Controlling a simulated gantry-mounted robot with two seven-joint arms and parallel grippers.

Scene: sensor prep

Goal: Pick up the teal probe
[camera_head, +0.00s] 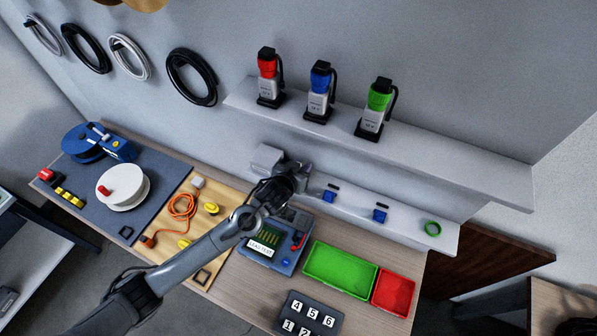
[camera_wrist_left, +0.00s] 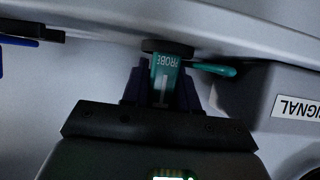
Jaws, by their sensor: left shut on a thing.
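The teal probe (camera_wrist_left: 161,68) shows in the left wrist view with its PROBE label upside down. A dark disc sits at its upper end, close to a pale surface; I cannot tell if they touch. A teal arm-like piece sticks out to its right. My left gripper (camera_wrist_left: 162,92) is shut on the probe, with one dark finger on each side. In the head view my left gripper (camera_head: 301,176) is at the lower wall shelf and hides the probe. My right gripper is not in view.
A grey box (camera_head: 266,158) stands left of my gripper on the lower shelf; a SIGNAL-labelled box (camera_wrist_left: 297,108) is close right in the wrist view. Blue pieces (camera_head: 329,197) and a green ring (camera_head: 432,228) lie further right. The blue tester (camera_head: 266,256) and green tray (camera_head: 340,270) are below.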

